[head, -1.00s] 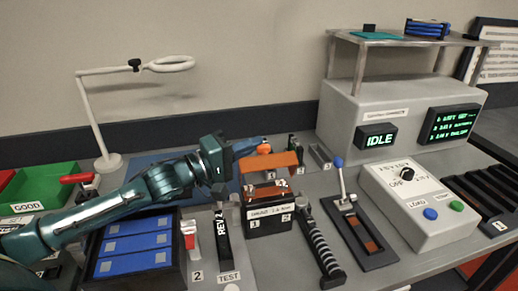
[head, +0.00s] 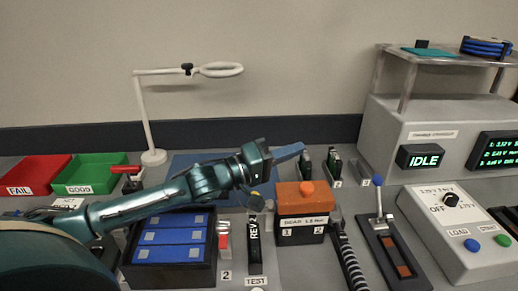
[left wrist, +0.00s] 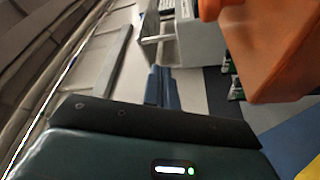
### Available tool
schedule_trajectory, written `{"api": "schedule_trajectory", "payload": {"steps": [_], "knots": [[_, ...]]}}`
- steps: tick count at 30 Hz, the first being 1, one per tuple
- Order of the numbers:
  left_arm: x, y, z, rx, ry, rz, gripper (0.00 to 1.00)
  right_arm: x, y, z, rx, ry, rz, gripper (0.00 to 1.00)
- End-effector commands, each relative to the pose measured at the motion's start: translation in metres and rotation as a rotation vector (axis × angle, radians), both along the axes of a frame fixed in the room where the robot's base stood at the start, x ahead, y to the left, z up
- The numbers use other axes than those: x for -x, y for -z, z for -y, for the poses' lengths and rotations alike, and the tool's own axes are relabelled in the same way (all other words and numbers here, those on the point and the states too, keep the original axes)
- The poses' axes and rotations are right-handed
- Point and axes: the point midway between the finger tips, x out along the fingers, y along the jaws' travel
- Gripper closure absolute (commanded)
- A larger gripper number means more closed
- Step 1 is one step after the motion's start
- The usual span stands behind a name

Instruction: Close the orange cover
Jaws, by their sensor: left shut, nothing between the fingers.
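The orange cover (head: 296,204) lies down over the top of the black labelled box (head: 300,236), with a rounded orange knob on top. Its lower front edge sits just above the white label, and the box's inside is hidden. The orange cover also fills the upper right of the left wrist view (left wrist: 265,45). My left gripper (head: 290,152) is shut and empty, above and behind the cover, apart from it in the head view. Its blue fingers show in the left wrist view (left wrist: 160,85), left of the cover. My right gripper is not in view.
A lever in a black slotted base (head: 390,245) and a ribbed black bar (head: 347,258) stand right of the box. A tray of blue cells (head: 168,250) and a REV/TEST strip (head: 254,243) lie left. Red (head: 32,171) and green (head: 92,172) bins stand far left.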

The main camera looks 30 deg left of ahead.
Motion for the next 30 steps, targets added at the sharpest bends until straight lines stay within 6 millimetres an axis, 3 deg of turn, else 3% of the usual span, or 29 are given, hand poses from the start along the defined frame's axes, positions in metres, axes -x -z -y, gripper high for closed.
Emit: {"api": "schedule_trajectory", "payload": {"steps": [2, 6, 7, 8, 13, 21, 30], "knots": [[-0.001, -0.019, 0.002, 0.0, -0.001, 0.0, 1.0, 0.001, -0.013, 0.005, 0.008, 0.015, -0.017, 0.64], [-0.002, -0.039, 0.005, 0.001, -0.003, 0.0, 1.0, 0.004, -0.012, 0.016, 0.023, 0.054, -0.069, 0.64], [0.003, -0.021, -0.004, -0.005, -0.006, -0.006, 1.0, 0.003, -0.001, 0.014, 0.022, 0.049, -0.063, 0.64], [0.008, -0.015, -0.011, -0.007, -0.007, -0.006, 1.0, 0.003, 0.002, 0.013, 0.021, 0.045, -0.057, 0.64], [0.028, -0.004, -0.037, -0.007, -0.004, -0.005, 1.0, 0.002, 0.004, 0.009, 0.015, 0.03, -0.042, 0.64], [0.046, 0.005, -0.064, -0.004, -0.005, -0.004, 1.0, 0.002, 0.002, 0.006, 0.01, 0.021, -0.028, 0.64], [0.053, 0.006, -0.073, -0.001, -0.003, 0.001, 1.0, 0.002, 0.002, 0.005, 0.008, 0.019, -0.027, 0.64]]}}
